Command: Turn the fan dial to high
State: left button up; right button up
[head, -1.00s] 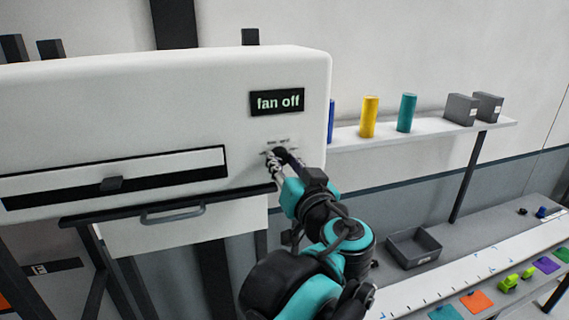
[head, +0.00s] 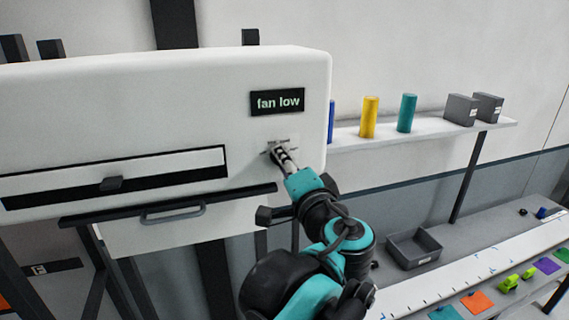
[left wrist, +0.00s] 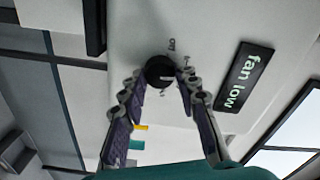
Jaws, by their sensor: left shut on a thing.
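The white machine (head: 70,105) fills the left of the head view. Its display (head: 277,102) reads "fan low"; the display also shows in the left wrist view (left wrist: 244,78). The round black fan dial (left wrist: 160,73) has a light pointer line and small labels around it, one reading "off". My left gripper (head: 276,153) is at the dial, which it mostly hides in the head view. In the left wrist view the gripper's two fingers (left wrist: 158,84) are closed onto opposite sides of the dial. My right gripper is not in view.
A slotted drawer front with a handle (head: 172,214) is below and left of the dial. A wall shelf (head: 430,132) holds yellow and teal cylinders and grey boxes. A grey bin (head: 413,249) stands on the bench at the right.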

pick_arm(q)
jog(key=shift+m, duration=8.3)
jog(key=o, duration=1.2)
jog(key=shift+c, duration=0.2)
jog(key=v, duration=1.2)
